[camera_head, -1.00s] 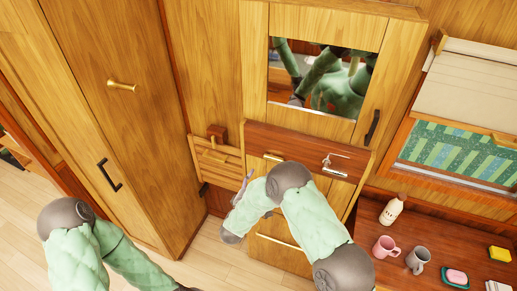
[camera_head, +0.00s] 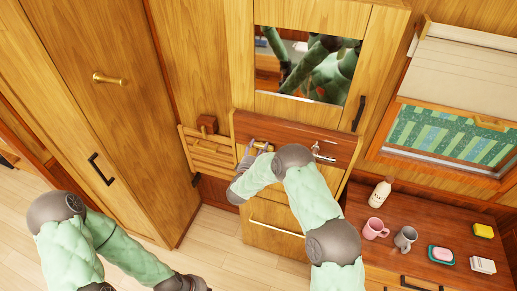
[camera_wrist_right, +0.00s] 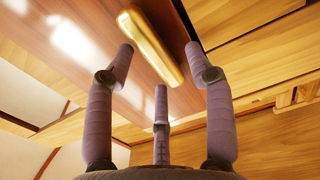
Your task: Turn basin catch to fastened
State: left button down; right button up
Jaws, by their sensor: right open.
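The basin catch appears to be the brass bar (camera_head: 268,147) on the dark reddish wooden basin panel (camera_head: 290,131) below the mirror. My right gripper (camera_head: 255,146) is at the bar's left end, partly covering it. In the right wrist view the brass bar (camera_wrist_right: 150,45) lies ahead of the open fingers of my right gripper (camera_wrist_right: 160,58), two to its sides and one below. The fingers do not close on it; contact cannot be told. My left gripper (camera_head: 190,285) is low at the bottom edge, far from the panel, its fingers unclear.
A silver tap-like fitting (camera_head: 320,153) is on the panel's right. A slatted wooden rack (camera_head: 208,149) is left of the panel. A counter at right holds a bottle (camera_head: 380,193), pink mug (camera_head: 375,228), grey mug (camera_head: 405,238) and soap dish (camera_head: 440,255). Floor is clear at lower left.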

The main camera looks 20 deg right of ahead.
jog(key=shift+c, duration=0.3)
grip_shut()
jog(key=shift+f+m+b, duration=0.15)
jog(key=shift+m+b, duration=0.65)
jog(key=shift+b, duration=0.2)
jog(key=m+b, duration=1.1)
jog(key=shift+s+d+f+m, duration=0.2)
jog(key=shift+m, duration=0.1)
jog(key=shift+m+b, duration=2.25)
jog(key=shift+m, duration=0.15)
